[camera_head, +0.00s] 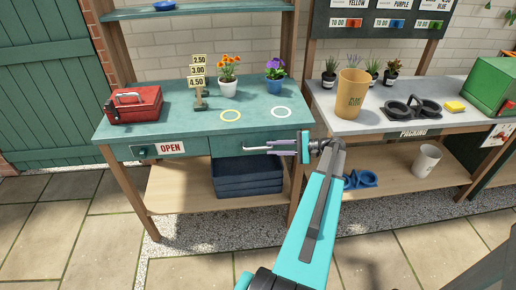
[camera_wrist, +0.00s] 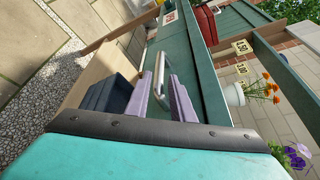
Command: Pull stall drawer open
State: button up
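The stall (camera_head: 200,117) has a green top and a long drawer front (camera_head: 224,145) below it. A thin pale metal bar handle (camera_head: 262,147) shows at the right part of the front. My gripper (camera_head: 299,146), with lilac fingers, is at the right end of this handle. In the wrist view the two fingers of my gripper (camera_wrist: 158,84) stand apart, with the metal handle (camera_wrist: 161,80) showing between them. I cannot tell whether either finger touches it. The green drawer front (camera_wrist: 205,85) lies just beside the fingers. The drawer looks closed.
A dark blue crate (camera_head: 248,178) stands on the shelf below the drawer. A red toolbox (camera_head: 134,105), price signs (camera_head: 198,72) and potted flowers (camera_head: 228,88) stand on top. The packing table (camera_head: 400,118) adjoins on the right. Paving in front is clear.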

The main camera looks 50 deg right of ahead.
aim_at(264, 148)
jog(key=shift+p+x, duration=0.6)
jog(key=shift+x, duration=3)
